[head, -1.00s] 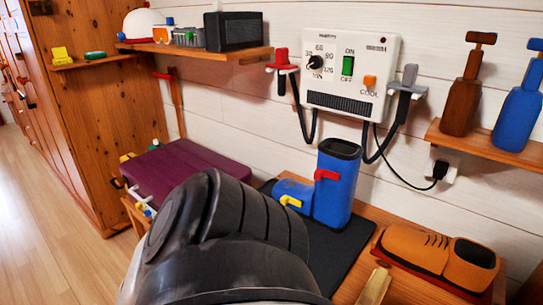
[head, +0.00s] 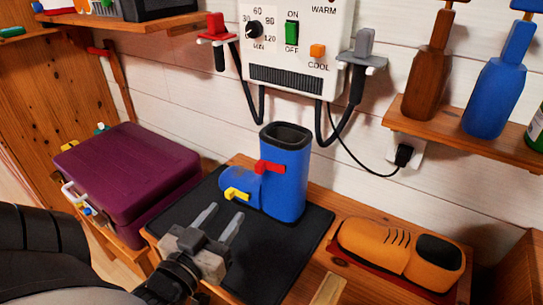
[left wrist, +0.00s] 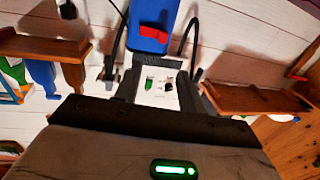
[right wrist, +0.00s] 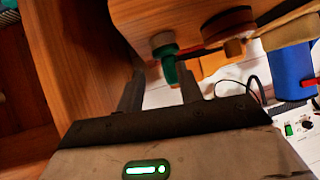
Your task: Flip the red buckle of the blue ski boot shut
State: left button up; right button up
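The blue ski boot (head: 287,185) stands upright on a dark mat (head: 285,247) on the wooden bench. Its red buckle (head: 270,167) sits high on the shaft, with one end sticking out to the left. A yellow buckle (head: 236,194) sits lower, near the foot. My left gripper (head: 222,214) is open and empty, in front of and left of the boot, apart from it. The left wrist view shows the boot (left wrist: 156,12) and red buckle (left wrist: 153,33) beyond the open fingers. My right gripper (right wrist: 160,92) is open and empty, outside the head view; its wrist view shows the boot (right wrist: 291,68) at right.
An orange shoe (head: 395,250) stands right of the mat. A purple case (head: 125,170) lies at left. A wall dryer (head: 290,50) with hoses hangs behind the boot. A shelf (head: 470,145) with bottles is at upper right. The mat's front part is bare.

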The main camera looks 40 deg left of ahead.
aim_at(258, 167)
pick_arm(q)
jog(key=x, duration=1)
jog(key=p+x, duration=0.1)
jog(key=x, duration=0.4)
jog(key=shift+s+a+r, duration=0.1)
jog(key=shift+a+r, duration=0.15)
grip_shut()
